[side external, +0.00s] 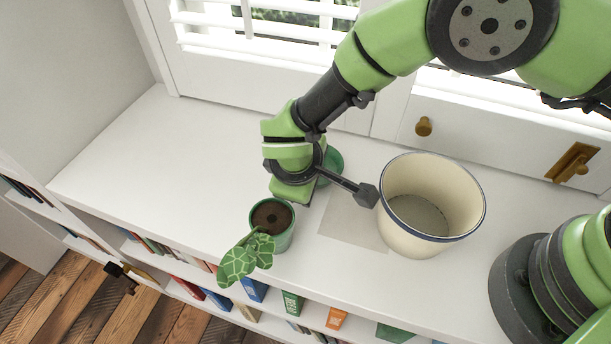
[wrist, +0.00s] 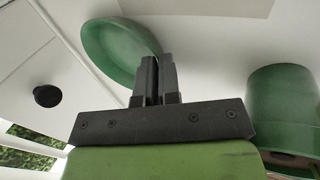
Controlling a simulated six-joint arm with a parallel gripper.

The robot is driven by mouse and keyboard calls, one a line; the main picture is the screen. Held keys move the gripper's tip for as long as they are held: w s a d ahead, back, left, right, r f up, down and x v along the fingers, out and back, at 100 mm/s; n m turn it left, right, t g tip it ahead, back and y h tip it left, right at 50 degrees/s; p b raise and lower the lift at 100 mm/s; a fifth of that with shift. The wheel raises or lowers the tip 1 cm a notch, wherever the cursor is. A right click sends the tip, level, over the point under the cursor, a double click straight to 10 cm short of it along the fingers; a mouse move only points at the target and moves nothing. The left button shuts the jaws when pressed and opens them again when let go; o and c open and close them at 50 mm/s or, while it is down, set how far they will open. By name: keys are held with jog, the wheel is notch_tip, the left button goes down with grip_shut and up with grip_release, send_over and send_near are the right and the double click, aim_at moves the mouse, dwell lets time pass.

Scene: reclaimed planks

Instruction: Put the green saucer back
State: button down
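The green saucer (wrist: 118,50) is at the upper left of the wrist view, its near rim at the fingertips. In the side external view the saucer (side external: 332,163) is partly hidden behind my gripper (side external: 318,174). My gripper (wrist: 157,65) has its two fingers almost together and looks shut on the saucer's rim. I cannot tell whether the saucer touches the white top. A green pot (side external: 284,236) with soil and a patterned leafy plant (side external: 246,259) stands in front of my gripper. The pot (wrist: 284,110) also shows at the right of the wrist view.
A large cream pot with a blue rim (side external: 432,208) stands to the right. A flat pale grey square (side external: 352,228) lies between the pots. The white shelf top (side external: 145,160) is clear at the left. Shuttered windows and a wooden knob (side external: 423,126) are behind; books fill the shelves below.

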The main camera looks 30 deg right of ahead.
jog(key=c, duration=1.3)
grip_release()
jog(key=shift+f, duration=0.1)
jog(key=shift+c, duration=0.2)
jog(key=v, duration=1.2)
